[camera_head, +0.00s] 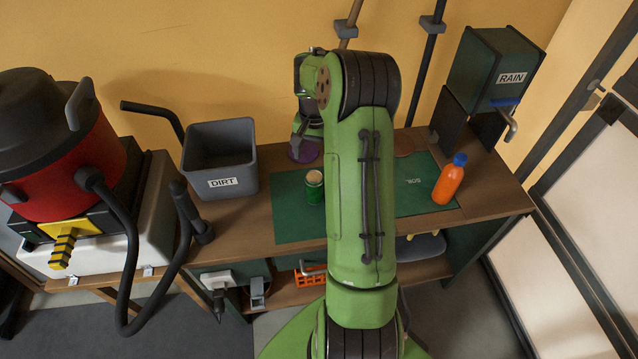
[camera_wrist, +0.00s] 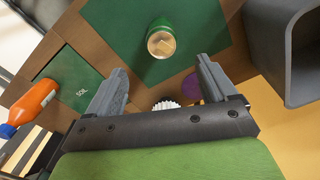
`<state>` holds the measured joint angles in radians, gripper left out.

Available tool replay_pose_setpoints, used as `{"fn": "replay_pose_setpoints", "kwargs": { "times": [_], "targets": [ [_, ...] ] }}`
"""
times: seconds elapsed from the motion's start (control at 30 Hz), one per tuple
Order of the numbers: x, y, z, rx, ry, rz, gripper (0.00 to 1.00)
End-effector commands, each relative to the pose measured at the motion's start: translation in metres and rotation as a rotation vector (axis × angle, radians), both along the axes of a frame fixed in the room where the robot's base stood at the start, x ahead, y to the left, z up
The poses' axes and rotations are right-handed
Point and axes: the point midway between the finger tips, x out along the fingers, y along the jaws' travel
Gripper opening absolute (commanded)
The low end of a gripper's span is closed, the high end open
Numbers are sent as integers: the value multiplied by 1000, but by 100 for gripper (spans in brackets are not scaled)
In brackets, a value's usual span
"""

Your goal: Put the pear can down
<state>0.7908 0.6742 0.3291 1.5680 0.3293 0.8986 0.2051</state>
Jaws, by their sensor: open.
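A green can (camera_head: 314,187) with a pale tan top stands upright on the dark green mat (camera_head: 290,222) on the wooden bench; I take it to be the pear can. In the wrist view the can (camera_wrist: 161,42) shows top-on, ahead of my gripper (camera_wrist: 155,76). The two grey fingers of my gripper are spread wide with nothing between them. The can is beyond the fingertips and apart from them. In the head view my green arm hides part of the mat, and the fingers are not clear there.
A grey bin marked DIRT (camera_head: 219,160) stands left of the mat. An orange bottle (camera_head: 449,180) stands at the mat's right. A purple round thing (camera_head: 303,152) lies behind the can. A green RAIN box (camera_head: 492,68) stands at the back right. The mat's front left is clear.

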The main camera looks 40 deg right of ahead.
Motion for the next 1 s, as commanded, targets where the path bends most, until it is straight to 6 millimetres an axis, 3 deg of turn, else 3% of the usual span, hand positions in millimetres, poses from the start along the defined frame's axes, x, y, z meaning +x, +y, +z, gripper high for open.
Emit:
{"fn": "replay_pose_setpoints", "kwargs": {
  "times": [0.03,0.2,0.47,0.63,0.73,0.93,1.0],
  "targets": [
    [-1,1,-16,4,4,1,85],
    [-1,1,-60,4,4,2,85],
    [0,1,-96,1,2,2,85],
    [1,2,-129,3,3,2,85],
    [2,2,-140,1,1,3,85],
    [2,2,-141,0,0,4,85],
    [2,2,-140,-1,1,4,78]
  ]
}}
